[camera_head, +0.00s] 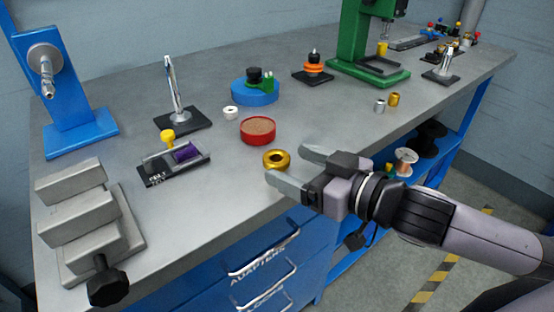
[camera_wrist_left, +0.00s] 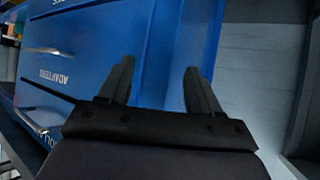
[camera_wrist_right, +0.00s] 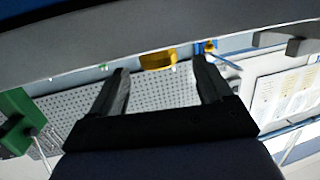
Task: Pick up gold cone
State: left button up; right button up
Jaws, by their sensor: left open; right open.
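The gold cone (camera_head: 276,160) is a low, round gold piece with a hole in its top, standing near the front edge of the grey bench. It also shows in the right wrist view (camera_wrist_right: 157,58), upside down, ahead of the fingers. My right gripper (camera_head: 287,167) is open and empty, reaching in from the right just over the bench edge. Its fingertips are close to the cone, pointing at it; whether they reach around it I cannot tell. My left gripper (camera_wrist_left: 159,66) is open and empty, facing the blue drawers; it is outside the head view.
A red tray (camera_head: 258,131), a white ring (camera_head: 230,112) and a blue round base (camera_head: 255,92) stand behind the cone. A felt holder (camera_head: 178,162) with a yellow knob lies left. Small silver and gold cylinders (camera_head: 393,99) stand back right. Blue drawers (camera_head: 250,260) front the bench.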

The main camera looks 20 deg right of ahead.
aim_at(286, 161)
jog(key=shift+x, duration=2.4)
jog(key=shift+d, duration=0.1)
jog(key=c, duration=1.1)
